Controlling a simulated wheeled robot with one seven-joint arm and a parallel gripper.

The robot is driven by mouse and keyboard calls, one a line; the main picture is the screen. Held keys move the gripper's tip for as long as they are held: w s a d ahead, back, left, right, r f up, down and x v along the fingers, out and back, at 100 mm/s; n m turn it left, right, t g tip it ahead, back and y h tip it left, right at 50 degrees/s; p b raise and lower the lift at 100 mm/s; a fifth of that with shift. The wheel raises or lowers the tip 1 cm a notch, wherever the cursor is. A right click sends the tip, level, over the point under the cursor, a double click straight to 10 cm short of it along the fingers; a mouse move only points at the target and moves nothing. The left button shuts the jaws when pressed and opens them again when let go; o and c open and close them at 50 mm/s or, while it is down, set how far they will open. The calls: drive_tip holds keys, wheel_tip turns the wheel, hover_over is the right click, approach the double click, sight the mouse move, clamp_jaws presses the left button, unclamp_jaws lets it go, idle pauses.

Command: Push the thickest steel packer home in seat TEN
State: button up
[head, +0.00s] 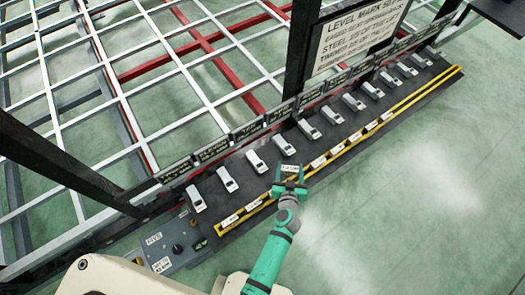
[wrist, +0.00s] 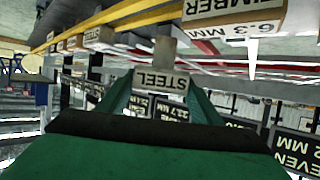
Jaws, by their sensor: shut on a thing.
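My gripper (head: 290,184) is over the dark ledge, shut on a small block with a pale label (head: 290,169). In the wrist view this steel packer (wrist: 161,81) reads STEEL, upside down, between my green fingers (wrist: 160,100); its thickness figure is not readable. A row of silver-white blocks (head: 256,161) stands along the ledge, below a line of small dark plates (head: 246,131). In the wrist view one dark plate (wrist: 297,152) reads SEVEN, with a figure ending in 2 MM. I cannot tell which place is seat TEN.
A yellow-edged rack (head: 410,101) with labelled packers runs along the ledge's front. A timber packer (wrist: 240,18) marked 6.3 MM is close in the wrist view. Dark posts (head: 299,50), a sign (head: 357,30) and a grey frame (head: 190,75) stand behind. Green floor (head: 430,200) is clear at right.

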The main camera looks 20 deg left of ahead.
drive_tip(key=w+a+n+g+y, duration=0.1)
drive_tip(key=w+a+n+y, duration=0.15)
drive_tip(key=a+y, duration=0.2)
wheel_tip(320, 180, up, 4)
drive_tip(key=n+g+y, duration=0.4)
drive_tip(key=n, duration=0.2)
hover_over(260, 163)
drive_tip(key=s, duration=0.1)
drive_tip(key=shift+d+f, duration=0.15)
drive_tip(key=shift+f, duration=0.05)
drive_tip(key=shift+f, duration=2.8)
drive_tip(key=shift+f, duration=2.75)
drive_tip(key=o, duration=1.4)
drive_tip(key=shift+s, duration=0.1)
drive_tip(key=v, duration=1)
drive_tip(key=shift+s+d+r, duration=0.2)
drive_tip(key=shift+d+r, duration=0.05)
